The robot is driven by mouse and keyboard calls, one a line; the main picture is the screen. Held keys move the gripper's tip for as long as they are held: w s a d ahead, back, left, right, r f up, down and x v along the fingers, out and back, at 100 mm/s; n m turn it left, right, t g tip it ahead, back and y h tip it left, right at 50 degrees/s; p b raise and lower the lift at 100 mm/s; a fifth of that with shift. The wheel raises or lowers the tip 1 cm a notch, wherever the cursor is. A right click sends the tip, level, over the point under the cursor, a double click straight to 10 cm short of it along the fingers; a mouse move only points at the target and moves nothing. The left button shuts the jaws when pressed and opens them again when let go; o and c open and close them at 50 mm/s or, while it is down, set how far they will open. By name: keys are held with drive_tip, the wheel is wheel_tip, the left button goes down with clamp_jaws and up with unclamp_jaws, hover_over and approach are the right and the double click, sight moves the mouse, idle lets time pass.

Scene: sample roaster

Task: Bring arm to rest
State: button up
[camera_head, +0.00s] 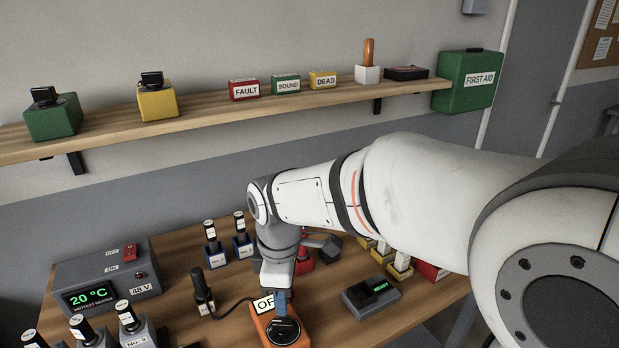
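My white arm (430,195) reaches in from the right and ends over the table in a bent grey wrist (277,238). An orange device (265,327) with a round black top and a sign that is partly covered stands just below the wrist. I cannot tell whether the wrist touches it.

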drive_tip(key=s+d+r+m+t, duration=0.1)
drive_tip(key=s+d+m, duration=0.2)
drive_tip(key=d+m, duration=0.6)
drive_tip(key=s+d+m+t, duration=0.1)
drive_tip(key=s+d+m, duration=0.3)
drive_tip(key=d+m, duration=0.5)
drive_tip(key=d, duration=0.4)
drive_tip(key=shift+s+d+r+t, duration=0.3)
drive_tip(key=shift+d+r+t, duration=0.05)
drive_tip(key=shift+t, duration=0.05)
